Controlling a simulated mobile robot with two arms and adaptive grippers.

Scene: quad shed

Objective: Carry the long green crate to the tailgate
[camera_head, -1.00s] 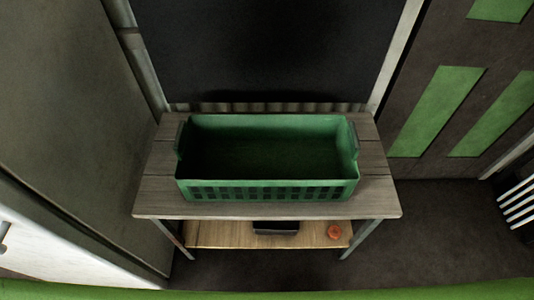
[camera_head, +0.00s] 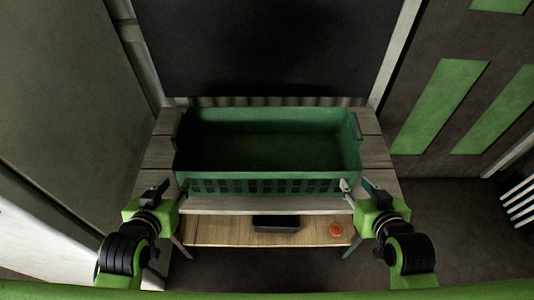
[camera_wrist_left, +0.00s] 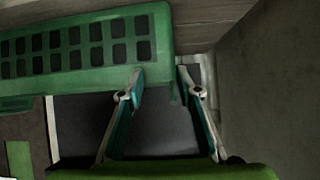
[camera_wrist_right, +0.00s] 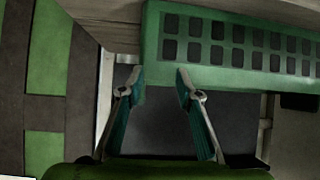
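The long green crate (camera_head: 265,187) stands upright and empty on a grey plank-topped table, with its slotted long wall towards me. Its slotted wall also shows in the left wrist view (camera_wrist_left: 75,52) and the right wrist view (camera_wrist_right: 235,45). My left gripper (camera_wrist_left: 160,72) is open at the crate's left end, one finger over the slotted wall and the other past the end. My right gripper (camera_wrist_right: 158,72) is open at the right end in the same way. Neither is closed on the crate. I cannot identify the tailgate in these views.
The table (camera_head: 160,150) has a lower wooden shelf (camera_head: 215,232) holding a dark tray (camera_head: 276,223) and a small orange-red object (camera_head: 336,230). A dark panel (camera_head: 270,50) stands behind the table. A grey wall is close on the left. Dark floor (camera_head: 450,215) is free at the right.

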